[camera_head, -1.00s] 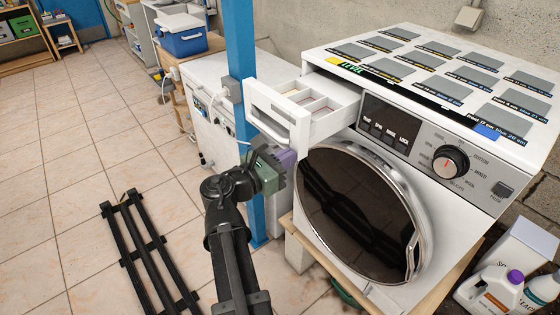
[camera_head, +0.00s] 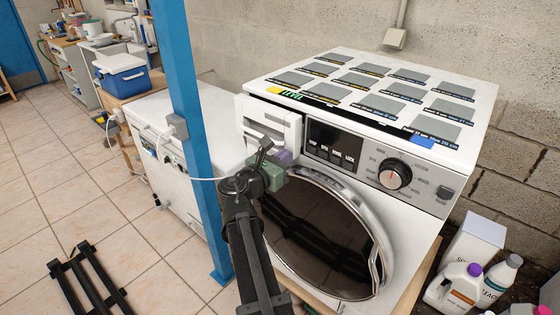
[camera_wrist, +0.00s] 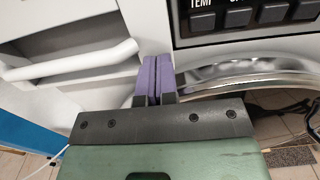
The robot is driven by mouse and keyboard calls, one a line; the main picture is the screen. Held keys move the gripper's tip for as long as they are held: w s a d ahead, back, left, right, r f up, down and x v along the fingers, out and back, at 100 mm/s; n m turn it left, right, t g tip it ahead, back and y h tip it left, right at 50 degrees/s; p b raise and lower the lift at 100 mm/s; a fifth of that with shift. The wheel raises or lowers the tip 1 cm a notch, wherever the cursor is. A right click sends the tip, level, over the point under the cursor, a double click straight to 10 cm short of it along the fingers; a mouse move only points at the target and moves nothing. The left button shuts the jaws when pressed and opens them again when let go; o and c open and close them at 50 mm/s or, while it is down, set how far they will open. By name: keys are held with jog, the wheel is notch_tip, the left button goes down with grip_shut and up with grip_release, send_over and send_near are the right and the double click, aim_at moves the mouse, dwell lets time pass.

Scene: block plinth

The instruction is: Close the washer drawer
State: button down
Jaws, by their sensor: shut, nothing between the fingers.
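The white washer drawer (camera_head: 268,122) is at the upper left of the washer (camera_head: 345,185), left of its dark control panel. Its front stands at or close to the washer's face, and its inside no longer shows. I cannot tell whether a small gap is left. The drawer handle (camera_wrist: 75,62) crosses the left of the wrist view. My gripper (camera_wrist: 152,78) is shut and empty, its purple fingertips together, by the drawer front's right end next to the panel. Contact is not clear. In the head view my gripper (camera_head: 284,157) is just below the drawer.
A blue post (camera_head: 190,120) stands close left of my arm. The round door (camera_head: 325,230) is below my gripper. Bottles (camera_head: 455,285) stand at the lower right. A white cabinet (camera_head: 165,140) is behind the post.

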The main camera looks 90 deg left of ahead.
jog(key=shift+d, duration=0.1)
jog(key=shift+s+d, duration=0.3)
jog(key=c, duration=1.8)
grip_release()
jog(key=v, duration=1.3)
jog(key=shift+s, duration=0.1)
jog(key=shift+c, duration=0.2)
jog(key=shift+o, duration=1.1)
jog(key=shift+r+p, duration=0.3)
jog(key=shift+o, duration=1.1)
jog(key=shift+m+h, duration=0.3)
jog(key=shift+m, duration=0.1)
jog(key=a+r+p, duration=0.2)
jog(key=r+p, duration=0.1)
jog(key=s+a+r+p, duration=0.1)
jog(key=p, duration=0.1)
jog(key=shift+a+r, duration=0.1)
jog(key=shift+r, duration=0.25)
jog(key=m+g+h+p, duration=0.1)
jog(key=m+g+p, duration=0.15)
jog(key=m, duration=1.45)
send_near(257, 135)
jog(key=shift+t, duration=0.45)
jog(key=x, duration=0.3)
jog(key=b+x, duration=0.1)
jog(key=x, duration=0.3)
jog(key=b+x, duration=0.1)
jog(key=x, duration=0.3)
jog(key=shift+s+a+f, duration=0.1)
jog(key=shift+s+f, duration=0.2)
